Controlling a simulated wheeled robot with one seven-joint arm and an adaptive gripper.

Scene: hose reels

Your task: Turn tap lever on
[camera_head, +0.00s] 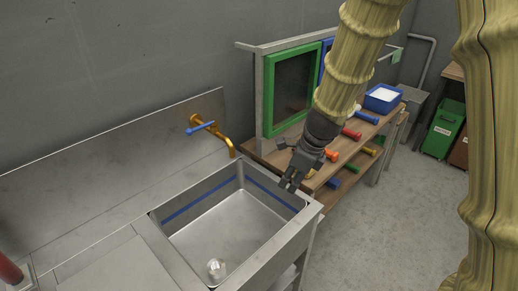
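A brass tap (222,134) is fixed to the steel splashback above the sink. Its blue lever (201,127) sits at the top left of the tap, and the spout bends down toward the basin. The steel sink (217,235) has a blue line around its inner walls and a drain at the bottom. My gripper (287,187) is over the sink's right rim, to the right of and lower in the picture than the tap, apart from the lever. Its dark fingers point down and left. They are small here, and I cannot tell whether they are parted.
A wooden bench (264,154) to the right holds a green-framed panel (292,88), a blue tray (382,98) and several coloured-handled pieces. A green bin (443,130) stands at far right. The space between my gripper and the tap looks clear. A red cylinder (10,270) is at lower left.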

